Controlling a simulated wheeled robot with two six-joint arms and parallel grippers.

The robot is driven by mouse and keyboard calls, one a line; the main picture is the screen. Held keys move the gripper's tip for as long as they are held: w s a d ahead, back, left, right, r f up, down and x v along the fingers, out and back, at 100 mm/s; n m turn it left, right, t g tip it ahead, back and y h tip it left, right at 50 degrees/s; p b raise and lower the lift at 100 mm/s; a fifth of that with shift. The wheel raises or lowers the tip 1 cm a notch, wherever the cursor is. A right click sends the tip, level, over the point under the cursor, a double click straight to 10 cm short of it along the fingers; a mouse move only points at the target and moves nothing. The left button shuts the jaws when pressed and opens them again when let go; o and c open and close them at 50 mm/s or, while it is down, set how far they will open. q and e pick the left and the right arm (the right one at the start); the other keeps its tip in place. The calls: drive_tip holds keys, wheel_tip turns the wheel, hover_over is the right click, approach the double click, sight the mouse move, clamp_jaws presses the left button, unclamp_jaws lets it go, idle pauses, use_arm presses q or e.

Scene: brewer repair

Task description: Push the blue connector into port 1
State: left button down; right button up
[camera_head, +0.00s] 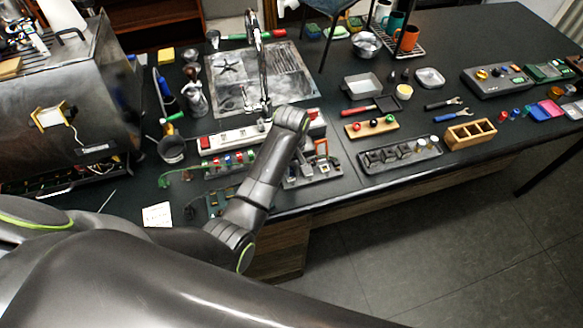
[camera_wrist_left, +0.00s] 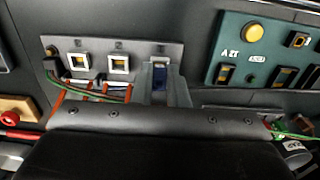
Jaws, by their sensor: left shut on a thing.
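The blue connector (camera_wrist_left: 160,84) sits between the fingers of my left gripper (camera_wrist_left: 162,90) in the left wrist view. The gripper is shut on it. The connector is over the right end of the grey port panel (camera_wrist_left: 100,48), in line with two white-framed ports (camera_wrist_left: 80,62) and (camera_wrist_left: 119,65). I cannot tell how deep it sits, and the port behind it is hidden. The port labels are too small to read. In the head view the panel (camera_head: 328,172) lies just right of my left forearm, which hides most of the gripper. My right gripper is not in view.
A green board (camera_wrist_left: 232,50) with a yellow button is right of the panel in the wrist view. A green cable (camera_wrist_left: 100,94) runs by the panel's left. A white power strip (camera_head: 235,138), a grey tray (camera_head: 375,165) and a wooden box (camera_head: 470,136) are nearby.

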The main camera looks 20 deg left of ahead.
use_arm(q)
drive_tip(key=shift+f, duration=0.3)
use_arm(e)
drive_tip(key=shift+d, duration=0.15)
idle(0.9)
use_arm(q)
drive_tip(key=c, duration=1.3)
unclamp_jaws()
drive_tip(key=shift+c, duration=0.2)
